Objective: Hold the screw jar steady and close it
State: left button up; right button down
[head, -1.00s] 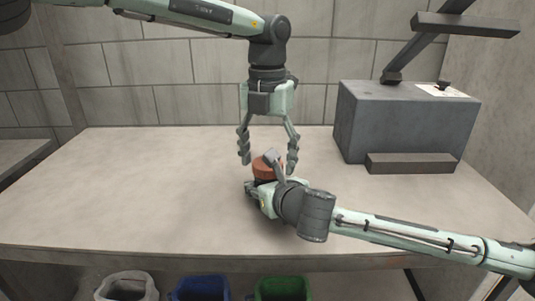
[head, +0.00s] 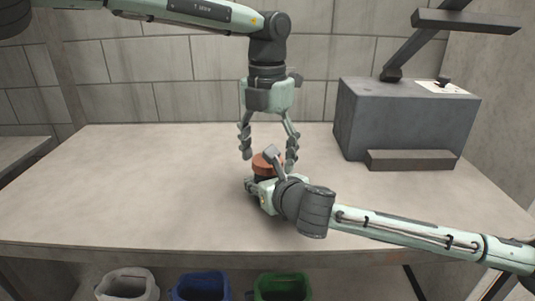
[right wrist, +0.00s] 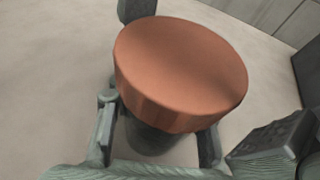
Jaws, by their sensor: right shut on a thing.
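The screw jar has a round orange-brown lid (head: 264,162) and stands near the middle of the table. In the right wrist view the lid (right wrist: 180,70) fills the middle, and the dark jar body (right wrist: 152,140) shows just under its edge. My right gripper (head: 262,184) comes in low from the right and is shut on the jar body. My left gripper (head: 268,160) points straight down above the jar. Its fingers are spread wide to either side of the lid and look clear of it. The thread and most of the jar body are hidden.
A large grey block (head: 400,120) with a dark arm on top stands at the back right, with a low step (head: 412,160) before it. White, blue and green bins (head: 282,288) stand below the front edge. The table's left side is clear.

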pick_arm(q)
notch_tip(320, 180, up, 12)
dwell(0.7)
pick_arm(e)
jog(key=c, duration=0.8)
grip_release()
jog(key=shift+o, duration=0.2)
jog(key=v, duration=1.2)
jog(key=shift+d, duration=0.1)
pick_arm(q)
jog(key=shift+f, duration=0.15)
